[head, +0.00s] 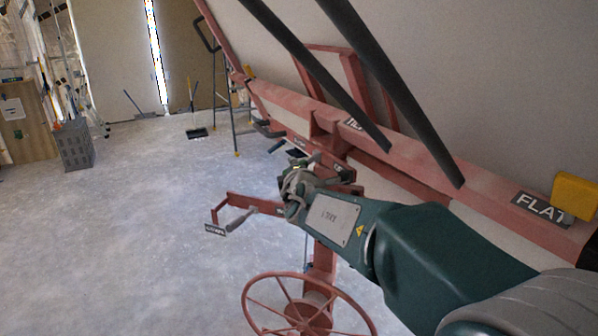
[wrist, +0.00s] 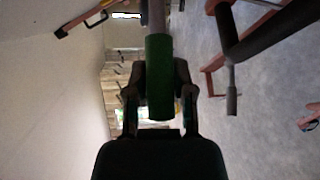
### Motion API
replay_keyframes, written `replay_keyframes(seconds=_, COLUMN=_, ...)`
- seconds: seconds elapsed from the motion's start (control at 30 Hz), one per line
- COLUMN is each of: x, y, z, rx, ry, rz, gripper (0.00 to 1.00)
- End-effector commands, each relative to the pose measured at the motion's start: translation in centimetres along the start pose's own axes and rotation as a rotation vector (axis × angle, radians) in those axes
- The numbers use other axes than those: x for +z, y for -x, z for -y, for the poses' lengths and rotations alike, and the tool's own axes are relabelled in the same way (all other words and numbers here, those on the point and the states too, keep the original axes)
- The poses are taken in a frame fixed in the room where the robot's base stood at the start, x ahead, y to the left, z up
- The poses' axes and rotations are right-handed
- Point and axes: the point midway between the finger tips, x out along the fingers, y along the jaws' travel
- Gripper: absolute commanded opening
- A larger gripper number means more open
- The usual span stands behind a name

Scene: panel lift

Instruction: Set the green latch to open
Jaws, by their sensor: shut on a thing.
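The green latch (wrist: 160,85) shows in the wrist view as an upright green grip on a grey rod, between my two fingers. My gripper (wrist: 161,78) is shut on it, with one finger on each side. In the head view my gripper (head: 297,178) is at the red panel lift's (head: 318,125) frame, above the wheel. The latch cannot be made out there behind my gripper and wrist. I cannot tell from these views which setting the latch is in.
A large tilted panel (head: 480,80) leans over the lift. Two dark bars (head: 400,85) cross in front of it. A crank handle (head: 238,220) sticks out left, and a red handwheel (head: 303,305) is below. A yellow block (head: 575,196) sits beside the FLAT label.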

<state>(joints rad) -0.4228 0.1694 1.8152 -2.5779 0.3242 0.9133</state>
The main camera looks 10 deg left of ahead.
Motion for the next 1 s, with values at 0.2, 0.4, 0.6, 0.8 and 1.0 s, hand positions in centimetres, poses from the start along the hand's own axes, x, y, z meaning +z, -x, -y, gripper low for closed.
replay_keyframes(seconds=0.2, x=0.1, y=-0.1, z=0.6, rx=-0.014, ry=-0.001, rz=-0.005, gripper=0.0)
replay_keyframes(seconds=0.4, x=0.0, y=0.0, z=0.7, rx=-0.015, ry=-0.001, rz=-0.006, gripper=0.0)
replay_keyframes(seconds=0.6, x=0.1, y=0.0, z=0.5, rx=-0.011, ry=-0.001, rz=-0.005, gripper=0.67)
replay_keyframes(seconds=0.8, x=0.1, y=0.0, z=0.3, rx=-0.007, ry=-0.001, rz=-0.004, gripper=0.67)
replay_keyframes(seconds=1.0, x=0.1, y=1.3, z=0.1, rx=-0.004, ry=-0.002, rz=-0.004, gripper=0.67)
